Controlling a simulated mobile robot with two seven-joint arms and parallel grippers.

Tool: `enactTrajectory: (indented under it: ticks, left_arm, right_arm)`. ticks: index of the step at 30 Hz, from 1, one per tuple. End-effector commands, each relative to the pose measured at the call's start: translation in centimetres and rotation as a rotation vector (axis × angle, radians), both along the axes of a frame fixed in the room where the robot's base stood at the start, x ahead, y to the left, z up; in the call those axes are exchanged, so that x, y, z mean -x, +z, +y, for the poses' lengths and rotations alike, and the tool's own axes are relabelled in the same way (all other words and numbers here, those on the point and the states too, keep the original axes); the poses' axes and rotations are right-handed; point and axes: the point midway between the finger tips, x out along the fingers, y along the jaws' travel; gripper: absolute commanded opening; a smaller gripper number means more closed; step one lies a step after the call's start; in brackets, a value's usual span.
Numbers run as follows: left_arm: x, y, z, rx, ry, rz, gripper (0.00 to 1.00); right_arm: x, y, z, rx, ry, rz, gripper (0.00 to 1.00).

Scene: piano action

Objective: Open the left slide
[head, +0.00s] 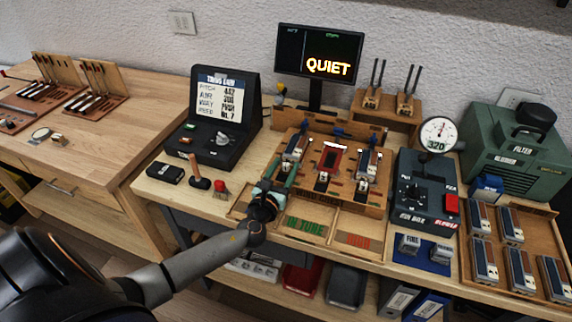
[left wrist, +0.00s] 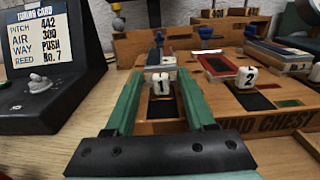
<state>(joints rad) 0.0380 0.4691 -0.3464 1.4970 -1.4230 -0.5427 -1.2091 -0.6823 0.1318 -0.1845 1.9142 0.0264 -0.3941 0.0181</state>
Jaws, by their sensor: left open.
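The wind chest (head: 330,206) is a wooden box on the bench with three numbered slides. The left slide's white knob marked 1 (left wrist: 161,86) stands at the chest's front, with a dark slot before it. My left gripper (head: 280,173) is open. In the left wrist view its green fingers (left wrist: 160,78) lie on either side of the knob, with gaps showing; I cannot tell whether they touch it. In the head view the gripper largely hides this knob. The middle slide's knob marked 2 (left wrist: 247,77) stands to the right. My right gripper is not in view.
The tuning card box (head: 215,115) stands left of the chest. A monitor (head: 318,54) reading QUIET stands behind. A dark box with a gauge (head: 436,135) stands right of the chest. Trays lettered IN TUNE (head: 306,226) lie in front. A small red-topped object (head: 220,187) stands close left of my gripper.

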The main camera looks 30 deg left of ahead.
Motion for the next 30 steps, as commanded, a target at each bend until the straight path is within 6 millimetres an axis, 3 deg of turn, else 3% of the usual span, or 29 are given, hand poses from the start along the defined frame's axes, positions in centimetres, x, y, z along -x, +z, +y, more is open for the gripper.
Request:
enactTrajectory:
  ticks: [4,14,27,30]
  left_arm:
    - [-1.03,0.01,0.20,0.000,0.000,0.000,0.55]
    - [-1.24,-0.03,0.25,0.000,-0.001,0.001,0.55]
    - [-1.22,-0.01,0.28,0.000,0.000,0.000,0.06]
    - [-1.21,-0.01,0.28,0.000,0.000,0.000,0.00]
  right_arm:
    - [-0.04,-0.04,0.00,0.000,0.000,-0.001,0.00]
    - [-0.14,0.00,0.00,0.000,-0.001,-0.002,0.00]
    - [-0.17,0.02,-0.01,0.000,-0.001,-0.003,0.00]
    - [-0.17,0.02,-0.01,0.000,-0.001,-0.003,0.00]
